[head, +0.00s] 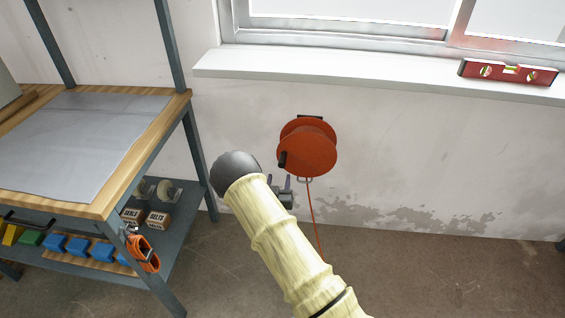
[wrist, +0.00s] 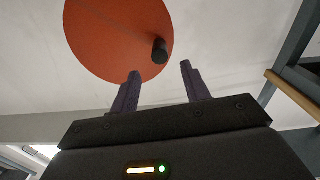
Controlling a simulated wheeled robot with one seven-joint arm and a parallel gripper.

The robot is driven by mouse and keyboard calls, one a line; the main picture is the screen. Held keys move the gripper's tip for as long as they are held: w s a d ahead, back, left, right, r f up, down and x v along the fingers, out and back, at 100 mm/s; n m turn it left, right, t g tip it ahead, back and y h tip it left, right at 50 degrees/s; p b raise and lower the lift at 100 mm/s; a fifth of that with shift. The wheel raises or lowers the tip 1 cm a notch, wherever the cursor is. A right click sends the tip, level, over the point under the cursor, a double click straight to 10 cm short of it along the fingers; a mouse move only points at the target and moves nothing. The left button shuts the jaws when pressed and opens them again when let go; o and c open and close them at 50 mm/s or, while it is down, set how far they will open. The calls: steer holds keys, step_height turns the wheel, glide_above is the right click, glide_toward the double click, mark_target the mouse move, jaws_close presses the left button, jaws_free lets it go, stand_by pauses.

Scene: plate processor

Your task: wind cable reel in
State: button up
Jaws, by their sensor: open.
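An orange cable reel (head: 310,150) is mounted on the wall below the window. It shows in the wrist view as a large orange disc (wrist: 105,35) at the upper left. A dark crank handle (head: 283,159) sticks out near the reel's left rim; in the wrist view the handle (wrist: 159,50) is close to the fingertips. An orange cable (head: 314,215) hangs from the reel to the floor. My gripper (wrist: 160,70) is open and empty, with the handle between or just beyond its fingertips; the depth is hard to tell. In the head view my gripper (head: 282,182) is partly hidden by my arm, just below the reel.
A workbench (head: 150,175) with a lower shelf of boxes and blue bins (head: 78,246) stands at left. A coiled orange cord (head: 143,253) hangs at its corner. A red spirit level (head: 508,73) lies on the window sill (head: 350,77). Floor at right is clear.

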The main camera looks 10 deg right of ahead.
mark_target(281, 166)
steer(key=b+x, duration=0.1)
steer(key=x, duration=0.9)
steer(key=shift+w+d, duration=0.1)
steer(key=shift+w, duration=0.1)
jaws_close()
